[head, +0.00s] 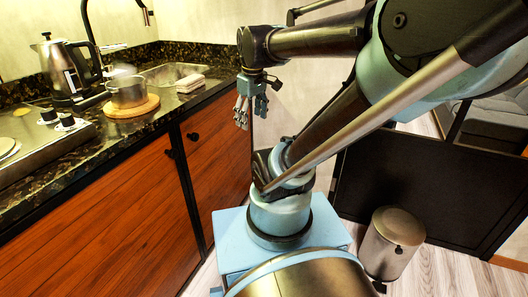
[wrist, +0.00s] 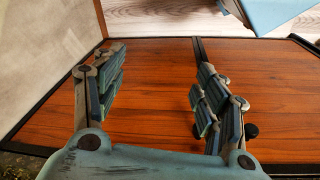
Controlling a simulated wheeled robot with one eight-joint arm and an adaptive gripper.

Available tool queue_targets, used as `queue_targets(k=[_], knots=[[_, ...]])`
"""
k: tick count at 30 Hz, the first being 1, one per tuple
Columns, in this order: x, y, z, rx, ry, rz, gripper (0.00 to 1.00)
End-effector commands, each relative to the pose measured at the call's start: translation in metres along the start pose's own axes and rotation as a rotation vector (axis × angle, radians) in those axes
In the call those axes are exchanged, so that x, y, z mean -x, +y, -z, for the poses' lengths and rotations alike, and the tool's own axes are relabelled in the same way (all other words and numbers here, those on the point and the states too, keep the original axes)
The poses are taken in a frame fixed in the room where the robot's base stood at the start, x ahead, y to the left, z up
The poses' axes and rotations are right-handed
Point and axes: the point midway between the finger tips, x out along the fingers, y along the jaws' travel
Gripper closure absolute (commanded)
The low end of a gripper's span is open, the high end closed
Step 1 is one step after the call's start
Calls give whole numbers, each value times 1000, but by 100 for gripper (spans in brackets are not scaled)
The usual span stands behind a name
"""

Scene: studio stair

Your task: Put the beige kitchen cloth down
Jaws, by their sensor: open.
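The beige kitchen cloth (head: 190,83) lies folded on the dark speckled counter, at the right end beside the sink. My gripper (head: 248,108) hangs with its fingers down, to the right of the cloth and past the counter's end, apart from it. In the wrist view my gripper (wrist: 155,85) has its two fingers wide apart with nothing between them. Only the wooden cabinet front shows behind them there; the cloth is not seen in that view.
A sink (head: 168,73) lies left of the cloth. A pedal bin (head: 393,245) stands on the floor at right. A dark partition (head: 410,185) is behind it.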

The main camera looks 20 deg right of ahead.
Motion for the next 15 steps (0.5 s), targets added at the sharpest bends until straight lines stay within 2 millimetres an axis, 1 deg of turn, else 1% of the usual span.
queue_targets(k=[1,3,6,10,12,15], knots=[[-14,-5,-17,-90,6,-6,34],[-32,-11,-36,-215,13,-13,34],[-54,-19,-57,-374,25,-21,34],[-76,-26,-76,-521,37,-27,34],[-82,-28,-82,-567,41,-28,34],[-87,-29,-86,-602,43,-29,34]])
